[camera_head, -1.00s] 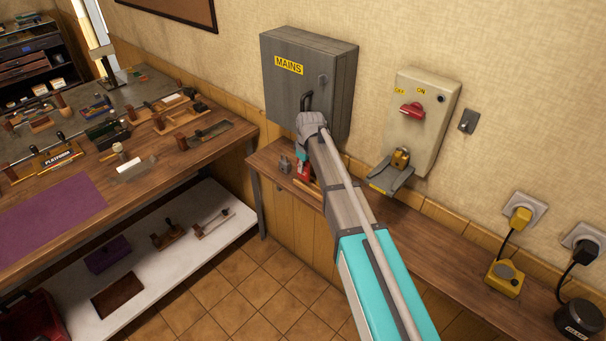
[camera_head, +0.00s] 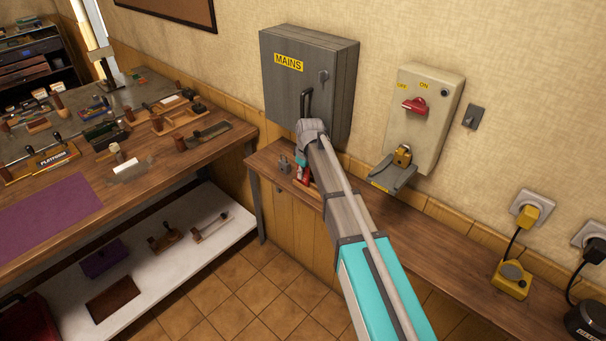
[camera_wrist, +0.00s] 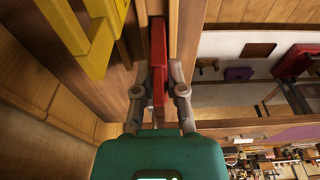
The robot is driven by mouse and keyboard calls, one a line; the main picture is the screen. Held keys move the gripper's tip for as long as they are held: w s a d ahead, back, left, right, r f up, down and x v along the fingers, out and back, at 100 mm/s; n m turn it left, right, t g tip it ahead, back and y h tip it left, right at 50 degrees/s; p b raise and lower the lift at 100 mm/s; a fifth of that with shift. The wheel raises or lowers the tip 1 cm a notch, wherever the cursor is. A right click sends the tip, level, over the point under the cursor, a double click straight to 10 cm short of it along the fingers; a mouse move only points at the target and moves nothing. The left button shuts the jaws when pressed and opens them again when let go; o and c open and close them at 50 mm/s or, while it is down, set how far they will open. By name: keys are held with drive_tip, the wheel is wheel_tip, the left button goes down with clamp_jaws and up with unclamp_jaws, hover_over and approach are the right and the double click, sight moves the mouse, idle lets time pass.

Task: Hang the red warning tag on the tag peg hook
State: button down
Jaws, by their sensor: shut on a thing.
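The red warning tag (camera_wrist: 158,62) shows as a narrow red strip, seen edge-on between my fingers in the wrist view. My gripper (camera_wrist: 158,88) is shut on it. In the head view my arm hides most of the gripper, and only a bit of the red tag (camera_head: 304,175) shows beside the arm, low over the wall bench. A small grey plate (camera_head: 473,116) is on the wall right of the switch box; it may carry the tag peg hook, but the hook is too small to tell. The tag is apart from this plate.
The grey MAINS cabinet (camera_head: 283,92) is behind my arm. The cream switch box (camera_head: 428,128) has a red handle (camera_head: 414,106), with a yellow padlock (camera_head: 403,155) below it. A grey object (camera_head: 284,164) stands on the narrow bench (camera_head: 425,225). A yellow thing (camera_wrist: 92,55) is near my gripper.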

drive_tip(key=shift+f, duration=0.2)
drive_tip(key=c, duration=0.7)
unclamp_jaws()
drive_tip(key=r+p, duration=0.4)
drive_tip(key=r, duration=0.1)
drive_tip(key=r+p, duration=0.2)
drive_tip(key=p, duration=0.1)
drive_tip(key=shift+s+d+r, duration=0.2)
drive_tip(key=shift+s+d, duration=0.15)
drive_tip(key=shift+d, duration=0.05)
drive_tip(key=shift+s, duration=0.1)
idle(0.5)
